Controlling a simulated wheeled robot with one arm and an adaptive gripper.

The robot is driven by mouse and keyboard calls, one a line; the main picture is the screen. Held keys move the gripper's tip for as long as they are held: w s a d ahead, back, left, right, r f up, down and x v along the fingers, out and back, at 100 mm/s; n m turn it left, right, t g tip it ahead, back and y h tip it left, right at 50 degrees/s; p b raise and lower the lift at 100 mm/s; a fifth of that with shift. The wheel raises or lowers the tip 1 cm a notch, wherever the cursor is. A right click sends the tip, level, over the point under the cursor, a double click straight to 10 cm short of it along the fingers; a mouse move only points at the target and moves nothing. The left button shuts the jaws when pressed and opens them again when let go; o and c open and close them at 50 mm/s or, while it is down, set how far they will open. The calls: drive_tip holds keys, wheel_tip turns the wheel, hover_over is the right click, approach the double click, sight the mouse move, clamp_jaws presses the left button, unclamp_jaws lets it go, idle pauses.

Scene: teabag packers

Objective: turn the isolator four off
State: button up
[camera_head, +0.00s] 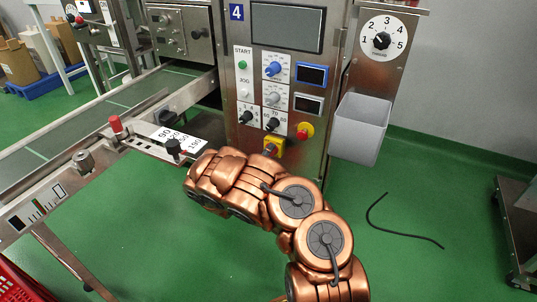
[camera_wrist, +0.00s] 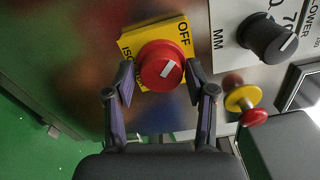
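The isolator is a red rotary knob (camera_wrist: 161,69) on a yellow plate (camera_wrist: 181,24) marked OFF, with partly covered lettering that starts "ISO". Its white mark points to the upper right in the wrist view, roughly toward the OFF side. In the head view the yellow isolator (camera_head: 274,147) is low on the steel panel with the blue 4 sign (camera_head: 236,12). My gripper (camera_wrist: 161,83) is open, one finger on each side of the knob. The fingers look close to its sides, with narrow gaps. My gripper cannot be made out in the head view.
A red and yellow emergency button (camera_head: 304,131) is just right of the isolator, also in the wrist view (camera_wrist: 245,100). A black knob (camera_wrist: 267,38) is close by. A grey bin (camera_head: 359,128) hangs right of the panel; a conveyor (camera_head: 80,125) runs left. Green floor is open.

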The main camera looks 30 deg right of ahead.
drive_tip(key=shift+o, duration=0.5)
drive_tip(key=shift+a, duration=0.1)
drive_tip(key=v, duration=1.2)
idle(0.4)
